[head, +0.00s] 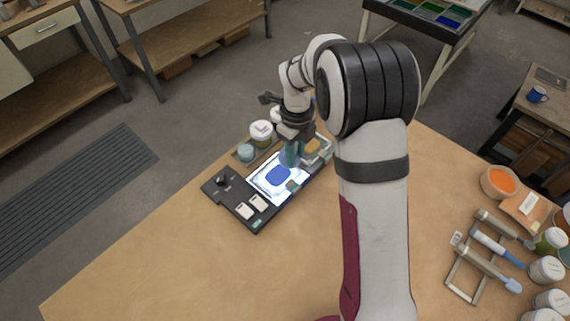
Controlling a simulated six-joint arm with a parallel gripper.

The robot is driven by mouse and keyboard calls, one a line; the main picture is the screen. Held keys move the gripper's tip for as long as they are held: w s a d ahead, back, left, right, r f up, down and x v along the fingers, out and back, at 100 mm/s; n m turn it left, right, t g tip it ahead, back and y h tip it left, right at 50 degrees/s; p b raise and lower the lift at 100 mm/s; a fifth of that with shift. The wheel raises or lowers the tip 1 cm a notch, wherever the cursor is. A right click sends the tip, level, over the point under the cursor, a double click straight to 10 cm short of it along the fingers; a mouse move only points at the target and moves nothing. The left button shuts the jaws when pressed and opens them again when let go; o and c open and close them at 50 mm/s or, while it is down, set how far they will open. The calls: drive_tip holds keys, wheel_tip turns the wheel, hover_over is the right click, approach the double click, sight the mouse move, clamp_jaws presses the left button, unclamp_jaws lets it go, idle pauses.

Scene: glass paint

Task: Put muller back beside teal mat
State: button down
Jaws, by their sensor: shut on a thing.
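My gripper (291,145) points down over the right part of a lit white panel (257,192). It is shut on the muller (290,159), a bluish, glassy piece seen small and partly hidden by the fingers. A blue paint patch (278,176) lies on the panel just left of and below the muller. I cannot tell whether the muller touches the panel. I cannot clearly make out the teal mat; my arm covers part of the table to the right.
The panel sits in a black tray (216,190) with two white pieces at its front. Jars (261,131) stand behind it. An orange bowl (499,181), tools on a rack (465,280) and white-lidded jars (546,270) are at right. The front left table is clear.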

drive_tip(key=shift+g, duration=0.4)
drive_tip(key=w+d+f, duration=0.1)
drive_tip(key=d+f, duration=0.1)
drive_tip(key=d, duration=0.3)
drive_tip(key=d+f, duration=0.1)
drive_tip(key=d, duration=0.5)
drive_tip(key=w+d+f, duration=0.1)
drive_tip(key=d+f, duration=0.1)
drive_tip(key=d, duration=0.4)
drive_tip(key=shift+w+d+f, duration=0.25)
drive_tip(key=shift+w+f, duration=0.05)
drive_tip(key=shift+w, duration=0.05)
drive_tip(key=shift+f+h, duration=0.3)
drive_tip(key=shift+f, duration=0.4)
drive_tip(key=shift+f, duration=0.6)
drive_tip(key=c, duration=0.6)
unclamp_jaws()
drive_tip(key=shift+o, duration=0.2)
